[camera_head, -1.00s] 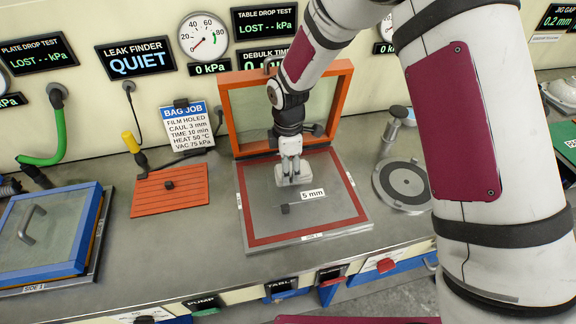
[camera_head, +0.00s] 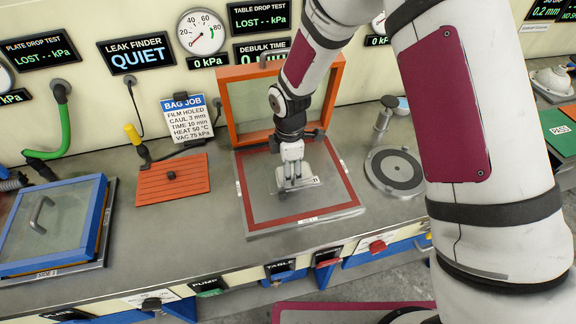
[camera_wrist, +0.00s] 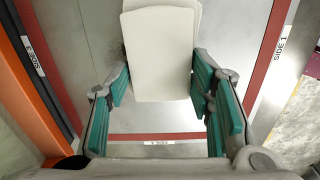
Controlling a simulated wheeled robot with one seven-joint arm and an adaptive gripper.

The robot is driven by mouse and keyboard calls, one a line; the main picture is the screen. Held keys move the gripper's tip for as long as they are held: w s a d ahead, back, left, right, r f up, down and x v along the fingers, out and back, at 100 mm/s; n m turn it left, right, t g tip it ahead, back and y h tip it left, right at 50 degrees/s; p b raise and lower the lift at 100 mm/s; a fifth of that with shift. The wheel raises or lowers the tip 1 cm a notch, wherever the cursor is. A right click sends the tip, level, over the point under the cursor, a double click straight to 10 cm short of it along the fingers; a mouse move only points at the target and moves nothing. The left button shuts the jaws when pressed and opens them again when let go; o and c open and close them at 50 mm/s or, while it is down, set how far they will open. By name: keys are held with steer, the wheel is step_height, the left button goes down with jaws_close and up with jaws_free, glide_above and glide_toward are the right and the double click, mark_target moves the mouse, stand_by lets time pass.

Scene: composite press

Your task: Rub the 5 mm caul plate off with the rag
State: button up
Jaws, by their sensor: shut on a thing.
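My gripper (camera_head: 292,172) is over the middle of the red-bordered table (camera_head: 348,207), with its jaws closed around a pale folded rag (camera_wrist: 160,55). In the wrist view the teal finger pads (camera_wrist: 160,102) stand on either side of the rag. The rag lies low over the grey 5 mm caul plate (camera_head: 262,203), close to or touching it; contact is not clear. The plate's edges are hard to make out against the table.
An orange frame (camera_head: 222,105) stands open behind the table. An orange ribbed mat (camera_head: 185,188) lies left, with a blue-framed lid (camera_head: 75,210) farther left. A round grey disc fixture (camera_head: 415,172) sits right. Bare bench (camera_head: 180,245) runs along the front.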

steer(key=shift+s+d+p, duration=0.15)
steer(key=shift+s+p, duration=0.1)
steer(key=shift+s, duration=0.25)
steer(key=shift+s+d+p, duration=0.15)
steer(key=shift+s+p, duration=0.05)
steer(key=shift+s, duration=0.3)
steer(key=shift+w+r, duration=0.1)
steer(key=shift+r, duration=0.05)
steer(key=shift+r+p, duration=0.7)
steer(key=shift+r, duration=2.7)
steer(key=o, duration=0.6)
steer(key=c, duration=0.6)
steer(key=shift+f+b, duration=0.85)
steer(key=shift+f, duration=2.1)
